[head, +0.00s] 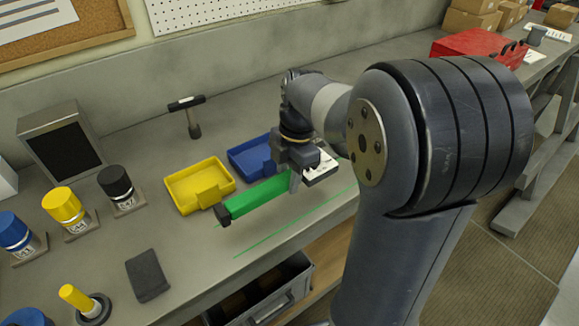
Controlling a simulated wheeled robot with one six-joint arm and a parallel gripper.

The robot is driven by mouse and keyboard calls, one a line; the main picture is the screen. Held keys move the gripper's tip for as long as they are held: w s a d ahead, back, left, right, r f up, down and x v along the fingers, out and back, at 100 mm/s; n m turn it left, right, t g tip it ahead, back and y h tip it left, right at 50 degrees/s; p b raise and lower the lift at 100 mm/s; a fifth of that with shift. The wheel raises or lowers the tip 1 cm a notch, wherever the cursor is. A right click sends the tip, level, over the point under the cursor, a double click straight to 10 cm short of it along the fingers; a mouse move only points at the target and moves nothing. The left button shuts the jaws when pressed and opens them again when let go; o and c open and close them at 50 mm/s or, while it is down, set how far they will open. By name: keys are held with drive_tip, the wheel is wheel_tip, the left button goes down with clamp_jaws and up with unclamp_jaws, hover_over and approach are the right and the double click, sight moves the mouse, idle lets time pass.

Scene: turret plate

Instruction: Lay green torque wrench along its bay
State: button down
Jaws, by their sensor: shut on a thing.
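The green torque wrench (260,196) is a long green bar with a dark end (222,214) at its left. My gripper (295,180) is shut on it toward its right part, and the fingers hide some of it. The wrench runs from lower left to upper right over the bench, in front of the yellow and blue trays. The bay shows as thin green lines (265,243) on the grey bench. The wrench appears over the bay's back line and roughly in line with it. I cannot tell whether it touches the bench. My arm hides the bay's right end.
A yellow tray (185,204) and a blue tray (240,172) stand just behind the wrench. A white item (322,176) lies right of my gripper. A dark pouch (147,275) and several capped cylinders (62,205) are at left. A hammer (193,120) is behind. The bench's front edge is close.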

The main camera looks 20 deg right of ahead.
drive_tip(key=shift+f, duration=2.2)
drive_tip(key=c, duration=1)
unclamp_jaws()
drive_tip(key=shift+c, duration=0.2)
drive_tip(key=r, duration=0.4)
drive_tip(key=d+r, duration=0.1)
drive_tip(key=r, duration=0.3)
drive_tip(key=d+r, duration=0.1)
drive_tip(key=r, duration=0.3)
drive_tip(key=shift+w+r, duration=0.1)
drive_tip(key=shift+w, duration=0.2)
